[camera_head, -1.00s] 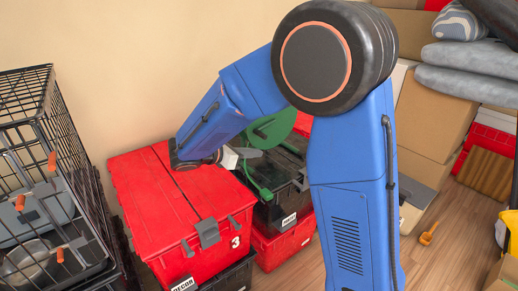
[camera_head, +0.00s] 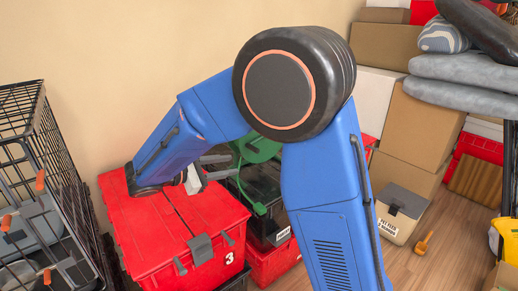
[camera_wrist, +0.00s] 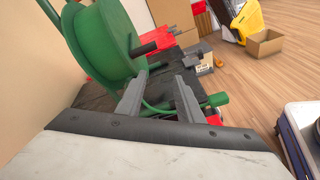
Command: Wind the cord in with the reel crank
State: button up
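A green reel (camera_head: 258,147) stands on a dark-lidded tote (camera_head: 270,180), partly hidden behind my arm and gripper in the head view. In the wrist view the reel (camera_wrist: 98,42) fills the upper left, with a dark peg (camera_wrist: 152,45) sticking out to its right. A green cord or bar (camera_wrist: 158,112) curves below the reel to a thick green end piece (camera_wrist: 214,99). I cannot tell which part is the crank handle. My gripper (camera_head: 222,166) points right toward the reel. In the wrist view its two grey fingers (camera_wrist: 159,98) are apart, with nothing clearly held.
A red tote (camera_head: 148,212) marked 3 lies under my gripper. A black wire cage (camera_head: 45,130) stands at the left. Cardboard boxes (camera_head: 425,125) are stacked at the right, with grey cushions (camera_head: 465,72).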

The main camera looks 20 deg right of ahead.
jog(key=w+d+m+h, duration=0.1)
jog(key=w+d+m, duration=0.2)
jog(key=d+m, duration=0.3)
jog(key=w+d+r+m+h, duration=0.1)
jog(key=w+d+m, duration=0.3)
jog(key=d, duration=0.5)
jog(key=shift+m+t+h, duration=0.4)
jog(key=shift+m, duration=0.6)
grip_shut()
